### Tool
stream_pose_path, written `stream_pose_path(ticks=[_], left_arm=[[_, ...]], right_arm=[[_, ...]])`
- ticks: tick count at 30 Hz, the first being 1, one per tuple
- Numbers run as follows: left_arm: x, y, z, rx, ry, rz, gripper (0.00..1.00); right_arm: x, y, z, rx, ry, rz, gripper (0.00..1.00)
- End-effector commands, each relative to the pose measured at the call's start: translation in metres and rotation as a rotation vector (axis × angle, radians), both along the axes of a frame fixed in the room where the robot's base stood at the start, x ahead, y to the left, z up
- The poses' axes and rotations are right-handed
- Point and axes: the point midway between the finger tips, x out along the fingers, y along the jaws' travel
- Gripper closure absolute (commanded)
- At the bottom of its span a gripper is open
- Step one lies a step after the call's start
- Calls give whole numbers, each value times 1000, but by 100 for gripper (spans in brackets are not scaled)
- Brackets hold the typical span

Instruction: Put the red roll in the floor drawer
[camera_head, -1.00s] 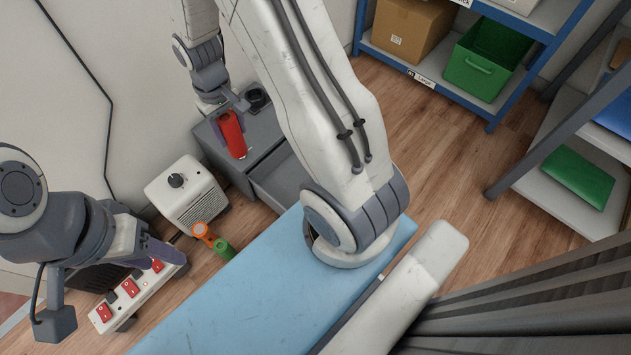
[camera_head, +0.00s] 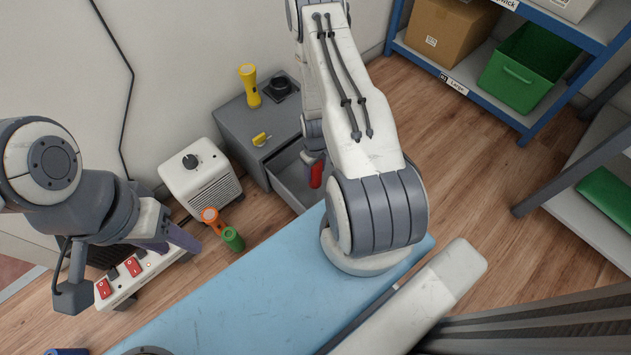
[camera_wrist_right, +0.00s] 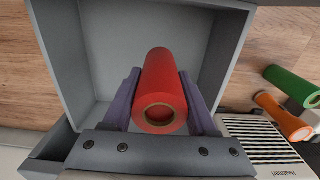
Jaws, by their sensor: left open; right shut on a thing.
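The red roll (camera_head: 317,172) is held in my right gripper (camera_head: 313,160), which is shut on it. In the right wrist view the red roll (camera_wrist_right: 160,88) sits between the two purple fingers of my right gripper (camera_wrist_right: 160,98), over the open floor drawer (camera_wrist_right: 100,45). The grey drawer (camera_head: 290,187) is pulled out of the grey cabinet (camera_head: 232,122) in the head view, partly hidden by my right arm. I cannot tell whether the roll touches the drawer floor. My left gripper (camera_head: 190,243) is open and empty over the power strip.
A yellow torch (camera_head: 249,85) and a dark round thing (camera_head: 280,86) stand on the cabinet. A blue-topped table (camera_head: 240,300) is in front.

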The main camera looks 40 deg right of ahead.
Motion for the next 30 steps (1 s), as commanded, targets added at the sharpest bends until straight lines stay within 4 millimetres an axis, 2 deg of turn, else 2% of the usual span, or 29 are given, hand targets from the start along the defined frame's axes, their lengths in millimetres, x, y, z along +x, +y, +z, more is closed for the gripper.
stream_pose_path(ticks=[11, 24, 25, 26, 27, 30], left_arm=[[0, 0, -32, 0, 0, 0, 50], [0, 0, -33, 0, 0, 0, 50], [0, 0, -32, 0, 0, 0, 50], [0, 0, -32, 0, 0, 0, 50], [0, 0, -32, 0, 0, 0, 50], [0, 0, -32, 0, 0, 0, 50]], right_arm=[[0, 0, -54, 0, 0, 0, 100], [0, 0, -59, 0, 0, -1, 100], [0, 0, -58, 0, 0, -1, 30], [0, 0, -58, 0, 0, -1, 19], [0, 0, -58, 0, 0, -1, 12], [0, 0, -58, 0, 0, -1, 12]])
